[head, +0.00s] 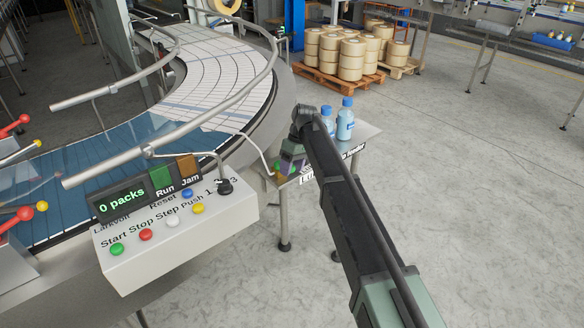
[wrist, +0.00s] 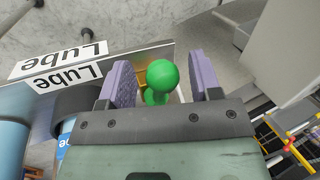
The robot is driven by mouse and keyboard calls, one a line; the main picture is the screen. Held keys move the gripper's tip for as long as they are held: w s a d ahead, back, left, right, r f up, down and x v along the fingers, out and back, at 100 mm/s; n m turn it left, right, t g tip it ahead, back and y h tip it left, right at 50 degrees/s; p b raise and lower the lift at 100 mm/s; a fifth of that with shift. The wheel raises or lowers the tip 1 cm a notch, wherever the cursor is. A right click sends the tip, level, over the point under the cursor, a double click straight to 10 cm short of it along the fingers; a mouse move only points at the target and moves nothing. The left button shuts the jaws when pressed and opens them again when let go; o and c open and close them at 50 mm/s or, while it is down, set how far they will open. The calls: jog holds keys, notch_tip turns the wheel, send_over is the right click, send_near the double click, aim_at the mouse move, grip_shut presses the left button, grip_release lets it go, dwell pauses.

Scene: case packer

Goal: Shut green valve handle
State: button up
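The green valve handle shows in the wrist view as a round green knob (wrist: 162,73) on a short green stem. My gripper (wrist: 161,76) is open, with its two purple padded fingers on either side of the knob. A gap shows on each side, wider on the right, so the fingers look clear of it. In the head view my gripper (head: 290,160) points down at the left edge of the small lube feeder table (head: 345,157). There the handle is mostly hidden by my gripper.
Two blue bottles (head: 345,122) stand on the feeder table close to my arm. A control box (head: 180,240) with buttons is at the left, in front of the curved conveyor (head: 205,70). Pallets of rolls (head: 350,60) stand behind. Open floor lies to the right.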

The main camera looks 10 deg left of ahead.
jog(key=shift+r, duration=0.1)
jog(key=p+v, duration=1)
jog(key=shift+r, duration=0.25)
jog(key=shift+d, duration=0.2)
jog(key=s+d+m, duration=0.1)
jog(key=s+d, duration=0.4)
jog(key=d, duration=0.3)
jog(key=s+d+m+t, duration=0.1)
jog(key=s+d+m, duration=0.1)
jog(key=s+d, duration=0.35)
jog(key=s+d+m, duration=0.1)
jog(key=s+d, duration=0.2)
jog(key=d, duration=0.6)
jog(key=s+d+m+t+h, duration=0.1)
jog(key=s+d+m, duration=0.3)
jog(key=s, duration=0.5)
jog(key=s+d+f+m+t, duration=0.1)
jog(key=s+d+m, duration=0.3)
jog(key=s, duration=0.5)
jog(key=shift+s+d+t+h, duration=0.3)
jog(key=shift+d+h, duration=0.1)
jog(key=shift+d, duration=0.8)
